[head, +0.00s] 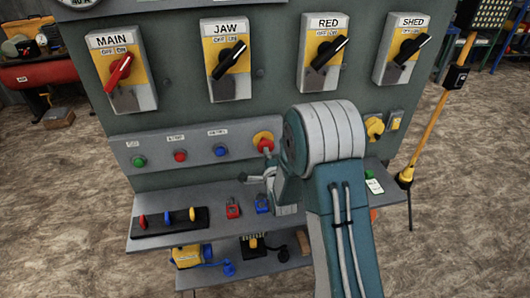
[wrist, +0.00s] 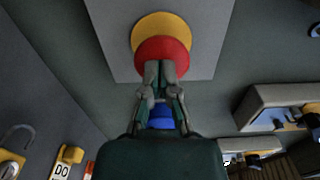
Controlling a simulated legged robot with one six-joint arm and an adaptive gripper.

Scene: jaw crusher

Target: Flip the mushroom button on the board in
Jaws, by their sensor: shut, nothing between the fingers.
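The red mushroom button with its yellow collar (head: 262,138) sits at the right end of the grey button strip on the board (head: 200,148). In the wrist view the red button (wrist: 178,46) is straight ahead, its yellow collar (wrist: 160,19) showing above it. My gripper (wrist: 160,66) is shut and empty, with both fingertips together in front of the button's lower part. They overlap it in the picture; whether they touch it I cannot tell. In the head view my arm hides most of the gripper and the area right of the button.
Rotary switches labelled MAIN (head: 120,72), JAW (head: 229,60), RED (head: 324,57) and SHED (head: 405,55) stand out above. A shelf (head: 215,218) with padlocks and tags juts out below. A yellow post (head: 440,110) stands at the right.

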